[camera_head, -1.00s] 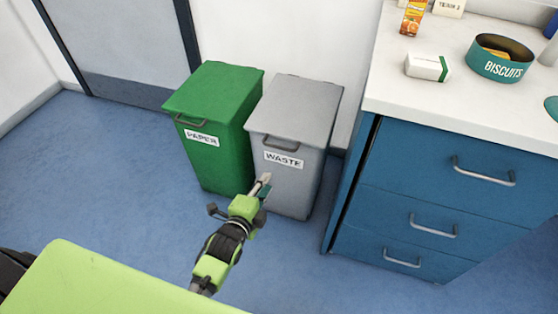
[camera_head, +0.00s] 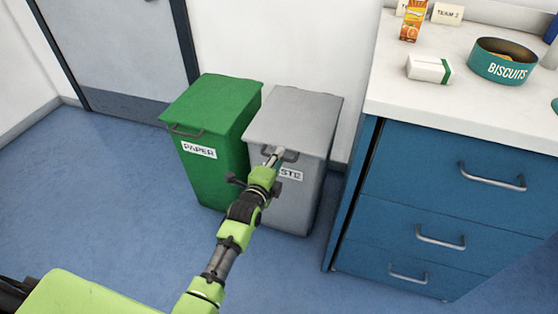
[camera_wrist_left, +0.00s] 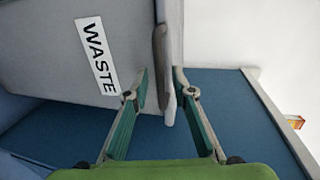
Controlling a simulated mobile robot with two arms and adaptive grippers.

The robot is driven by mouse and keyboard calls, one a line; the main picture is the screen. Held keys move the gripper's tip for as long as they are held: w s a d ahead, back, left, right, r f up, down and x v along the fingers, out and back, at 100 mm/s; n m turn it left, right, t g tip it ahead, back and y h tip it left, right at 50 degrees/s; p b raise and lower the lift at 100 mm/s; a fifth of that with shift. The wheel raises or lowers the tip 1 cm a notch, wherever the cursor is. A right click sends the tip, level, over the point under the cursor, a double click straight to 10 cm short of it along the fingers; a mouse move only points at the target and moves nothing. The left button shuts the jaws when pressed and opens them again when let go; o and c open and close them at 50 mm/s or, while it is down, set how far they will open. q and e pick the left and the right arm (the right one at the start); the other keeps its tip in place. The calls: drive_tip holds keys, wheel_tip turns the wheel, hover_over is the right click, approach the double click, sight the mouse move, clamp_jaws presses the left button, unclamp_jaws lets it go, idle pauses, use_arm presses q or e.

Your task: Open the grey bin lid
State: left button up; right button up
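The grey bin (camera_head: 310,205) with the WASTE label stands beside the green bin, its grey lid (camera_head: 297,117) shut. A handle (camera_head: 291,156) sits at the lid's front edge. My left gripper (camera_head: 275,157) reaches up to this handle and covers part of the label. In the left wrist view, my left gripper (camera_wrist_left: 161,75) has its two fingers apart, with the handle (camera_wrist_left: 160,60) between them. The right finger is very near the handle; I cannot tell if it touches. My right gripper is not in view.
A green PAPER bin (camera_head: 213,130) stands close on the left. A blue drawer cabinet (camera_head: 430,215) with a white worktop (camera_head: 400,98) stands on the right. A white wall is behind the bins. Blue floor (camera_head: 110,180) is clear at the left.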

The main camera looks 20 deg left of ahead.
use_arm(q)
drive_tip(key=shift+w, duration=0.45)
clamp_jaws()
drive_tip(key=shift+r, duration=0.1)
